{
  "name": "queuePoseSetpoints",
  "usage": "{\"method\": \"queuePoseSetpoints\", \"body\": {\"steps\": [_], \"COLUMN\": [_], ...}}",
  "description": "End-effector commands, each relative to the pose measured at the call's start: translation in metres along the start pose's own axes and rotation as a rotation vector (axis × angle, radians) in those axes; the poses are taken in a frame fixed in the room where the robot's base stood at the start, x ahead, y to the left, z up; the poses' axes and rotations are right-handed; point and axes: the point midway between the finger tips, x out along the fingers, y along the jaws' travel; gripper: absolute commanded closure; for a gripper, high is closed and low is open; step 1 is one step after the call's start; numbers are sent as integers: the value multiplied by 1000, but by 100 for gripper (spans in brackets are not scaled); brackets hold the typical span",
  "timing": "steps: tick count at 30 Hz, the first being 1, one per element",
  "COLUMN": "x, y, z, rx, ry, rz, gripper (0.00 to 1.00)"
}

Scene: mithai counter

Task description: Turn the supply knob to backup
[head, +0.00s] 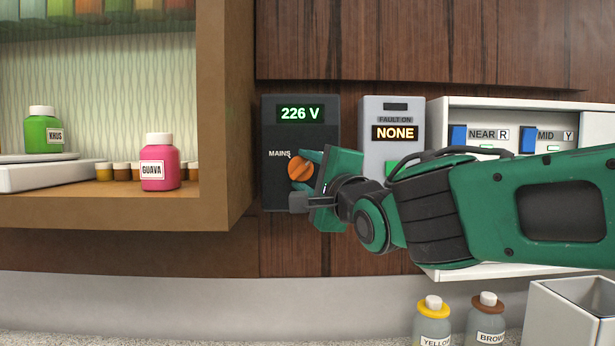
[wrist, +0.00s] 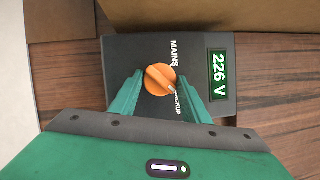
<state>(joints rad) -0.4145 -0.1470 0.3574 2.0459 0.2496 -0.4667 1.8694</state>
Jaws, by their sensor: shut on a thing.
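The orange supply knob (head: 301,168) is on a dark panel (head: 270,131) with a lit green "226 V" display. It also shows in the wrist view (wrist: 159,79). My gripper (head: 306,172) is at the panel, shut on the knob, with one green finger on each side of it. In the wrist view, the knob's ridge slants, with a pale mark at its lower-right end towards the partly hidden backup label (wrist: 177,103). The mains label (wrist: 174,50) is readable. In the head view my gripper hides the backup label.
A wooden shelf (head: 226,110) with a green and a pink bottle juts out left of the panel. Right of it are a fault box (head: 393,103) reading "NONE" and a white switch rack (head: 525,106), partly behind my arm. Bottles and a white bin (head: 570,315) stand below.

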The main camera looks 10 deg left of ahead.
Motion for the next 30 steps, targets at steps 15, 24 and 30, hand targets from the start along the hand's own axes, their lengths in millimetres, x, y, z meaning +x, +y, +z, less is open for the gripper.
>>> {"method": "queuePoseSetpoints", "body": {"steps": [15,24,30], "x": [0,-3,-27], "y": [5,2,2], "z": [-2,-1,-1], "rx": [0,0,0], "ry": [4,2,2], "rz": [10,4,3], "gripper": [41,41,41]}}
